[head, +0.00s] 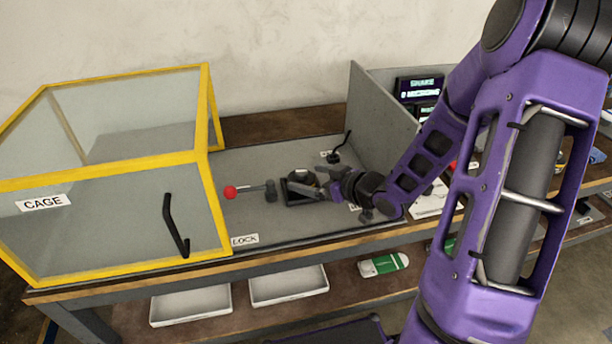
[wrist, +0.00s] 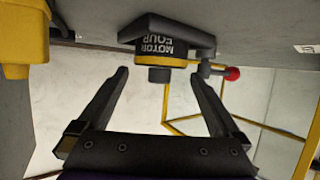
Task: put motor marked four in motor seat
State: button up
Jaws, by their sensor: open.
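The motor marked four (wrist: 160,48) is a short dark cylinder with a yellow band and "MOTOR FOUR" lettering. It shows upside down in the wrist view. It stands on the dark motor seat (wrist: 192,30); I cannot tell how deep it sits. In the head view the motor (head: 301,177) is small, on the black square seat (head: 293,199) on the grey bench. My gripper (wrist: 160,74) is open and empty, its fingertips apart to either side of the motor's narrow end. In the head view my gripper (head: 318,189) is at the motor's right.
A red-knobbed lever (head: 230,192) lies left of the seat, near the LOCK label (head: 244,239). A yellow-framed cage (head: 105,165) stands at left. A grey panel (head: 370,105) rises behind right. A small post with a cable (head: 334,157) is behind. White trays (head: 190,304) are below.

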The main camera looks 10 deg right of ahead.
jog(key=p+v, duration=0.2)
jog(key=v, duration=0.8)
